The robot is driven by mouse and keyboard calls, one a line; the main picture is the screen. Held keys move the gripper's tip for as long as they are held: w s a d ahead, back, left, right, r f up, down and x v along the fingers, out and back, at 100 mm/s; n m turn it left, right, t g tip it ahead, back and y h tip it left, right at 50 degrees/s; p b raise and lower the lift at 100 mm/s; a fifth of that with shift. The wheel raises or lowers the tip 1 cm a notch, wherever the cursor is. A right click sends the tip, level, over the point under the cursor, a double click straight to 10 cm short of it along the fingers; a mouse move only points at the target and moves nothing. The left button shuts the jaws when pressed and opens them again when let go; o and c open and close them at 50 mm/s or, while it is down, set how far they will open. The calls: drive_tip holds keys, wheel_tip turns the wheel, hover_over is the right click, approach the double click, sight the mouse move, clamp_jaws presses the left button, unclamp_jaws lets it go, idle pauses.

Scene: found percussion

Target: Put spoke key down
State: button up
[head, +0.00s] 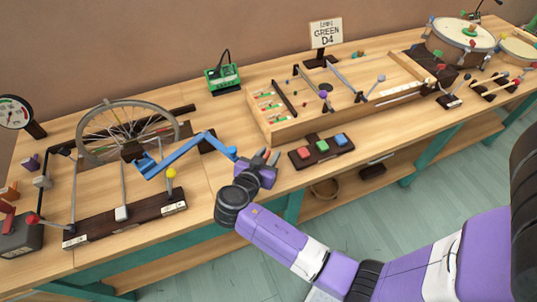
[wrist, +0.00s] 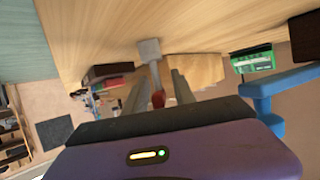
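My gripper (head: 266,156) is over the front part of the bench, left of the tray with coloured buttons. Its two fingers (wrist: 162,88) are closed about a small tool with a grey block end and a red part, which I take to be the spoke key (wrist: 150,50). The key's grey end sticks out past the fingertips in the wrist view, and its red part lies between the fingers. In the head view only a bit of red shows between the fingers. Whether the key touches the bench is not clear.
A blue jointed bar (head: 182,152) reaches from the spoked wheel (head: 128,130) close to my gripper. The button tray (head: 301,159) is just right. A green box (head: 222,79) and a wooden box (head: 290,131) stand behind. Some bare bench (head: 225,133) lies behind my gripper.

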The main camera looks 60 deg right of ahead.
drive_tip(key=shift+r, duration=0.2)
drive_tip(key=b+v, duration=0.1)
drive_tip(key=v, duration=1.1)
drive_tip(key=shift+f+b, duration=0.1)
drive_tip(key=shift+b, duration=0.25)
